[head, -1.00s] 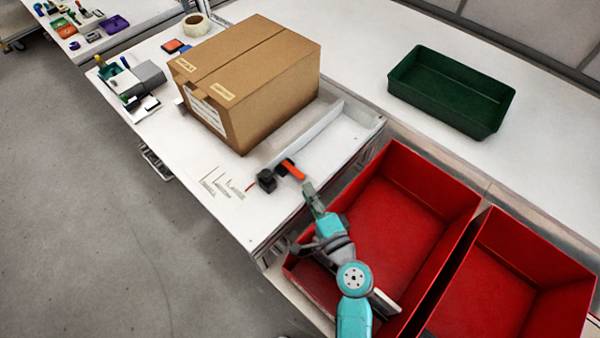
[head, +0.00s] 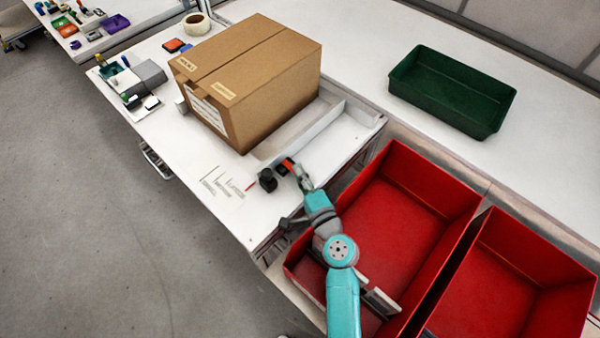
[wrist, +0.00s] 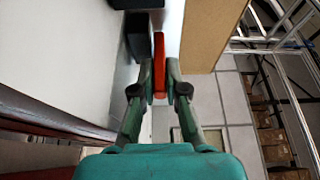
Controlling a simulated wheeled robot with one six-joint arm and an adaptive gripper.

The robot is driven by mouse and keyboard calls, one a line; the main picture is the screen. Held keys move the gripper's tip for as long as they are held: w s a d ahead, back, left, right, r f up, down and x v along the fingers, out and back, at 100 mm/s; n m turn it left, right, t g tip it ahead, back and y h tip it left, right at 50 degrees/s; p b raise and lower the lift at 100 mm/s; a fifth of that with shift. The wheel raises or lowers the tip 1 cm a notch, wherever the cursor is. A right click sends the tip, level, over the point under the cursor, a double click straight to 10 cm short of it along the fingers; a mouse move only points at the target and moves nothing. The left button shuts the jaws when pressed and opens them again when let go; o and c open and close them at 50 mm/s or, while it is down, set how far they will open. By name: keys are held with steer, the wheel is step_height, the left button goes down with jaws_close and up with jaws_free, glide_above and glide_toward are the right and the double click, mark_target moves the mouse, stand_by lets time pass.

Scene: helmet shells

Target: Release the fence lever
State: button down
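The orange-red fence lever (head: 289,163) sits on a black clamp (head: 267,180) at the near end of the pale fence (head: 325,122), beside the cardboard box. In the head view my gripper (head: 301,176) is at the lever and covers part of it. In the wrist view the lever (wrist: 159,66) stands between the two fingertips of my gripper (wrist: 158,86). The fingers are apart, with a narrow gap showing on each side of the lever. The black clamp (wrist: 137,35) shows just left of the lever. Whether a finger touches the lever is not clear.
A cardboard box (head: 245,80) stands on the white table behind the clamp. A green tray (head: 450,90) stands on the back table. The table left of the clamp is mostly clear.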

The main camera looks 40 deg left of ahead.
mark_target(290, 165)
steer(key=shift+r, duration=0.2)
stand_by(0.3)
steer(key=shift+a+r+n+g+h, duration=0.15)
steer(key=shift+r+n+g+h, duration=0.3)
steer(key=shift+h, duration=0.55)
steer(key=shift+a+r+n+g+h, duration=0.1)
steer(key=shift+r+n+g+h, duration=0.3)
steer(key=shift+h, duration=0.6)
steer(key=r+h, duration=0.1)
steer(key=h, duration=0.1)
steer(key=a+r+n+g+h, duration=0.1)
steer(key=h, duration=0.1)
steer(key=shift+a, duration=0.1)
steer(key=h, duration=0.1)
steer(key=a+h, duration=0.1)
steer(key=h, duration=0.1)
steer(key=shift+w+r+n+g, duration=0.1)
steer(key=shift+r+n+g, duration=0.15)
steer(key=shift+r+n, duration=0.1)
steer(key=shift+a+h, duration=0.4)
steer(key=shift+h, duration=0.7)
steer(key=c, duration=1.5)
jaws_free()
